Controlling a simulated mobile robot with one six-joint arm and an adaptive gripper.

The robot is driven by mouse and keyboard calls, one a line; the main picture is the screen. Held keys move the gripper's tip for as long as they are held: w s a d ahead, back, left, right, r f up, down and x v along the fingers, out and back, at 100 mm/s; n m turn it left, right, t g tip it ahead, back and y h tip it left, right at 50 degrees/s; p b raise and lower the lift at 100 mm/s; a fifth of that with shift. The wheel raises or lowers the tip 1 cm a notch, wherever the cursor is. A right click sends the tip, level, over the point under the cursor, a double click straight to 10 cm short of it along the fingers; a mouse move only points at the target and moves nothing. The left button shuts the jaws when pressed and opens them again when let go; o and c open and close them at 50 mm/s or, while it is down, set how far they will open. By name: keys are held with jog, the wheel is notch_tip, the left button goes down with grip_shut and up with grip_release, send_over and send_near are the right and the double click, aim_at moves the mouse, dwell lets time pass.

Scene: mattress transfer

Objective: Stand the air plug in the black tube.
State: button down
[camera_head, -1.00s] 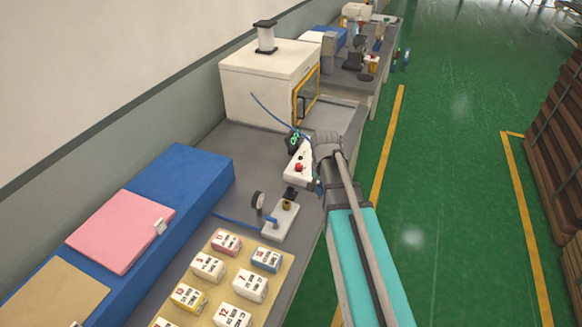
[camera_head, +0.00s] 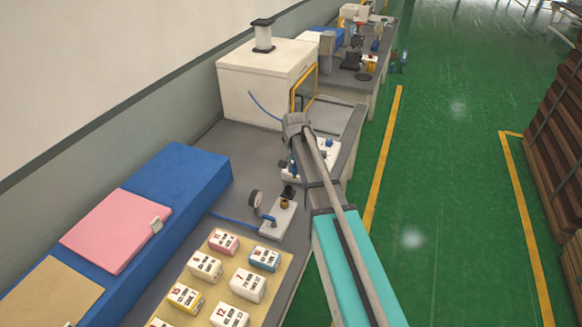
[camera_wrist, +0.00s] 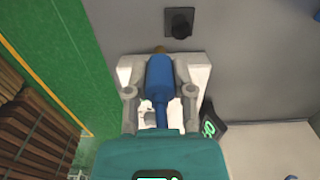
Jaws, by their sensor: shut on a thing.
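The blue air plug (camera_wrist: 159,78) sits between the two grey fingers of my gripper (camera_wrist: 159,94) in the wrist view. My gripper is shut on it. The plug's far end overlaps a white plate behind it. The black tube (camera_wrist: 180,24), on a dark square base, is beyond the plug at the top of the wrist view, apart from it. In the head view the black tube (camera_head: 289,191) appears just past the gauge block.
The white plate (camera_head: 290,174) lies under my arm. A white block with a gauge (camera_head: 276,217) and brass fitting stands nearer. Numbered boxes (camera_head: 248,287) are in front, and a white cabinet (camera_head: 262,85) is behind. A black display (camera_wrist: 210,128) is close to my gripper's right.

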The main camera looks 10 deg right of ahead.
jog(key=w, duration=0.1)
jog(key=w+a, duration=0.1)
jog(key=w, duration=0.1)
jog(key=shift+a+f, duration=0.25)
jog(key=shift+a, duration=0.15)
jog(key=shift+f+b, duration=2.9)
jog(key=shift+b, duration=0.1)
jog(key=shift+f+b, duration=2.1)
jog(key=shift+b, duration=0.05)
dwell(0.6)
jog(key=shift+c, duration=2)
grip_release()
jog(key=shift+r, duration=0.2)
notch_tip(320, 180, up, 10)
jog(key=p, duration=1)
jog(key=shift+f, duration=0.2)
